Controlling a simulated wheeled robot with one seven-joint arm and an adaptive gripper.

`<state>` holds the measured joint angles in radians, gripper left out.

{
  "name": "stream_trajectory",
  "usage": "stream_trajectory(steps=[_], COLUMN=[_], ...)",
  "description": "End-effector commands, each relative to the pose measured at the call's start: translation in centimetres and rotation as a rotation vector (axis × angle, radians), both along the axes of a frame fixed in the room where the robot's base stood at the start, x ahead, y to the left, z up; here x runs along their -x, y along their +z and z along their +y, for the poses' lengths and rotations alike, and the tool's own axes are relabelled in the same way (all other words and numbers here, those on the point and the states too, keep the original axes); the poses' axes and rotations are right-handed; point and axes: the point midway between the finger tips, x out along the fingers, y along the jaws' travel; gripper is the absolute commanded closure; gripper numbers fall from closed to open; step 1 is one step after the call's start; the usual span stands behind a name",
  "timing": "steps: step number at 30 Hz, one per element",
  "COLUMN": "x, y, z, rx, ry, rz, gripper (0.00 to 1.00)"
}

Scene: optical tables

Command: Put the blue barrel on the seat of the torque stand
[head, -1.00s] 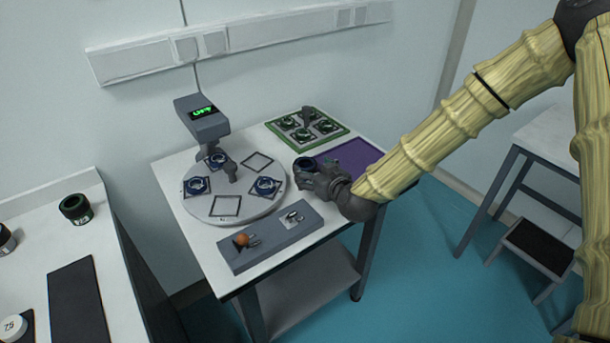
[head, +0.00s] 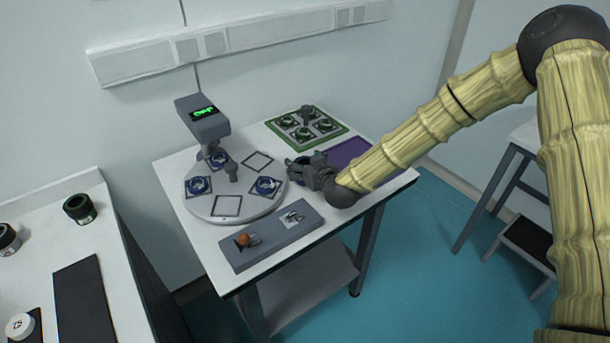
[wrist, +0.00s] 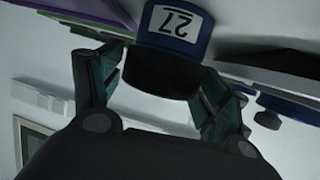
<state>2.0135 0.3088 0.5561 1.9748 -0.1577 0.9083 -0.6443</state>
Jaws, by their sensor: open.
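The blue barrel (wrist: 172,44) has a dark end and a white label reading 27. In the wrist view it lies between the two fingers of my gripper (wrist: 160,92), which are spread apart. Contact between fingers and barrel cannot be told. In the head view my gripper (head: 297,169) is over the table beside the turntable and hides most of the barrel. A grey block (head: 271,238) at the table's front carries an orange knob (head: 242,239) and a small metal fitting on a pale square (head: 292,217). It may be the torque stand; its seat is not clear.
A round turntable (head: 240,206) holds several blue-ringed items in square frames, with a display post (head: 203,122) behind it. A green-edged tray (head: 283,137) and a purple mat (head: 346,150) lie at the back right. A side counter (head: 125,270) holds dark jars.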

Motion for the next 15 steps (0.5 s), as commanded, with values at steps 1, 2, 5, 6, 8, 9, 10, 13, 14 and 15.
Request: stream_trajectory(steps=[1, 2, 5, 6, 8, 9, 10, 13, 14, 15], x=[0.01, 0.01, 0.02, 0.02, 0.01, 0.01, 0.01, 0.0, 0.0, 0.0], y=[-0.02, -0.02, -0.01, -0.01, -0.01, -0.01, -0.01, 0.04, 0.03, 0.03], z=[0.0, -0.02, -0.02, -0.02, -0.03, -0.03, -0.03, -0.02, -0.02, -0.03], rx=[0.0, 0.0, 0.0, 0.0, 0.0, 0.0, 0.0, 0.0, 0.0, 0.0], ry=[0.0, 0.0, 0.0, 0.0, 0.0, 0.0, 0.0, -0.001, -0.001, -0.001], rz=[0.0, 0.0, 0.0, 0.0, 0.0, 0.0, 0.0, -0.001, -0.001, -0.001], gripper=[0.24, 0.24, 0.37, 0.44, 0.55, 0.63, 0.65, 0.69, 0.69, 0.69])
